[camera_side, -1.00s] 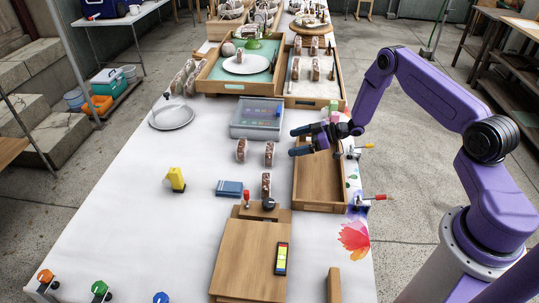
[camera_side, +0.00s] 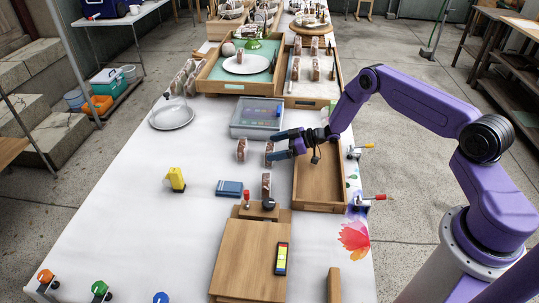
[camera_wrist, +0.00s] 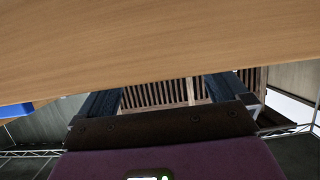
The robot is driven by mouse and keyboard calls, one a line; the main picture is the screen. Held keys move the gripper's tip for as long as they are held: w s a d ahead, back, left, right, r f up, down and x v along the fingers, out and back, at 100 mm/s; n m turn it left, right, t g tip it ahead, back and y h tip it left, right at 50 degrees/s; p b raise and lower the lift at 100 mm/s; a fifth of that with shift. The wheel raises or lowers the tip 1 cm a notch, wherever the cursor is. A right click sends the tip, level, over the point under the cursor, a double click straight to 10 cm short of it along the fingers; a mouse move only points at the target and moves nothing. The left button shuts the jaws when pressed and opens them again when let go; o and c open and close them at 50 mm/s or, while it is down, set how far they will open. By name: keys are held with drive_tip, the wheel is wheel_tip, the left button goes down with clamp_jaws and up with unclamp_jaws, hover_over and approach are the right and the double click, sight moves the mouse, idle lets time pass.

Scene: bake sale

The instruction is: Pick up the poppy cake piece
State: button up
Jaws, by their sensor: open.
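Several cake slices with dark, speckled faces stand on the white table, and I cannot tell by looks which is the poppy one. One slice (camera_side: 269,148) is at my gripper's fingertips, partly hidden by them. Another slice (camera_side: 241,149) stands just to its left, and a third (camera_side: 266,183) stands nearer, behind a wooden block. My gripper (camera_side: 272,145) is open, its dark fingers pointing left. Whether the nearest slice lies between the fingers or beyond them is unclear. The wrist view shows both fingers (camera_wrist: 160,95) apart, with no cake visible.
An empty wooden tray (camera_side: 320,180) lies below my wrist. A clear lidded box (camera_side: 257,113) stands behind the slices.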

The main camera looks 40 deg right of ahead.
drive_tip(key=c, duration=0.5)
drive_tip(key=shift+r, duration=0.1)
